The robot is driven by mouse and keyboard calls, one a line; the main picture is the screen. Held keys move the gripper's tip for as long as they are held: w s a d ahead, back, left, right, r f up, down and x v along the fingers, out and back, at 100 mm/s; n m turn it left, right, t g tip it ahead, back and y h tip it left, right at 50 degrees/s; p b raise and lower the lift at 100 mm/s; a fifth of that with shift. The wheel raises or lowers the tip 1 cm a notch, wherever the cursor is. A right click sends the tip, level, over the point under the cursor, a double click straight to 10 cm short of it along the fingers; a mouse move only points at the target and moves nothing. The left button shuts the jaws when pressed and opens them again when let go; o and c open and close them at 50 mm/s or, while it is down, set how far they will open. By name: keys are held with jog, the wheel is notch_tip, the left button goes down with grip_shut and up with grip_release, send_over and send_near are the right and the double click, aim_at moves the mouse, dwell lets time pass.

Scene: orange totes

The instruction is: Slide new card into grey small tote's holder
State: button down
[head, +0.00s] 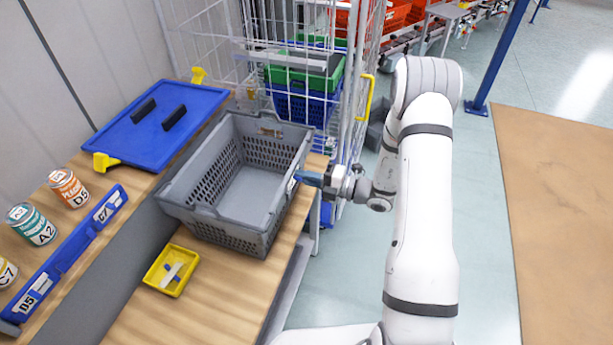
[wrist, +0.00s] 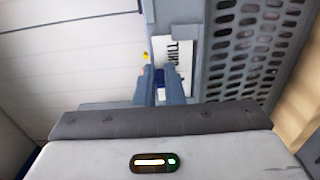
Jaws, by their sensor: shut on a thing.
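The grey small tote (head: 210,220) stands upright and empty on the wooden table. My gripper (head: 306,178) is at its right side wall, shut, with its fingertips close to the wall. In the wrist view, the fingers (wrist: 160,76) are shut on a white card (wrist: 181,62) with dark lettering. The card lies against the tote's wall at the grey holder (wrist: 186,32). The fingers hide part of the card, so I cannot tell how far it sits in the holder. A small white patch shows on that wall in the head view.
A yellow tray (head: 160,283) with small items stands in front of the tote. A blue lid (head: 150,140) lies behind left, and cans (head: 69,189) and a blue label rail (head: 50,275) are at left. A wire cage (head: 320,55) stands behind the tote.

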jog(key=c, duration=1.5)
grip_release()
jog(key=shift+o, duration=0.2)
